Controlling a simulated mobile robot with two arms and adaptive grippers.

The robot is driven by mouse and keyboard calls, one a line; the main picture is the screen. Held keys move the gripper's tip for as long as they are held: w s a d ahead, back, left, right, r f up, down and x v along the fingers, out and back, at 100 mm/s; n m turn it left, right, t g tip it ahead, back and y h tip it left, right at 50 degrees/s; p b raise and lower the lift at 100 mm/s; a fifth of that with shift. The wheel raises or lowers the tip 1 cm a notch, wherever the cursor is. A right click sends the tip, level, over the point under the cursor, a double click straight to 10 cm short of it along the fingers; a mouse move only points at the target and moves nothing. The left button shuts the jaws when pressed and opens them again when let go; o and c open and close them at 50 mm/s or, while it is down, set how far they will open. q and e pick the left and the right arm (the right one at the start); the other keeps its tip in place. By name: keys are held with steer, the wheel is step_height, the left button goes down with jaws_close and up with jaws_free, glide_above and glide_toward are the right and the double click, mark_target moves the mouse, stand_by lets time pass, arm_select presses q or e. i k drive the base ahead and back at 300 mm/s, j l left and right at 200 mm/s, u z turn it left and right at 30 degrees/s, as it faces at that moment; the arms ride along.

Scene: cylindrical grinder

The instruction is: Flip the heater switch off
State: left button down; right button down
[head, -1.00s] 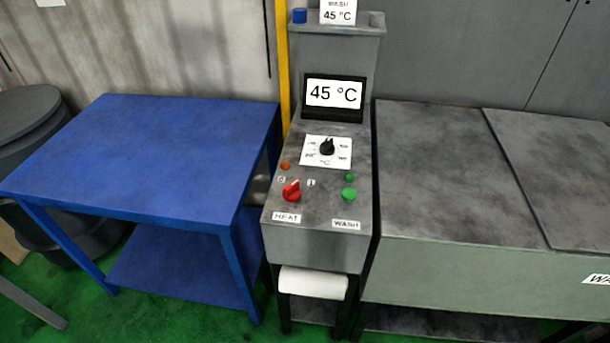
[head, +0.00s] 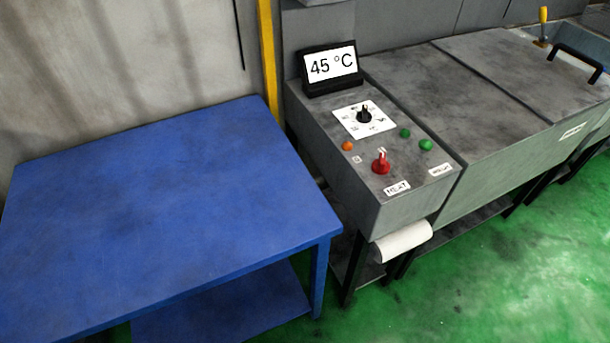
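The heater switch (head: 381,163) is a red rotary knob above the HEAT label (head: 397,188) on the sloped top of a grey control panel (head: 310,106). Small position labels sit beside it; the one at its left looks like 0, and the one behind it is partly covered by the knob. The knob's raised grip points away from me, toward the label behind it. An orange lamp (head: 347,146) is at its upper left. The display (head: 331,67) reads 45 °C. Neither of my grippers is in view.
A black dial (head: 364,116) and two green round parts, a small one (head: 405,133) and a larger one (head: 426,145), share the panel. A bare blue table (head: 160,220) stands left. A grey lidded tank (head: 480,90) adjoins at right. A white roll (head: 403,241) hangs below. Green floor in front is clear.

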mark_target(380, 166)
steer(key=k+j, duration=0.1)
steer(key=j, duration=0.65)
steer(key=k+j, duration=0.1)
steer(key=j, duration=0.65)
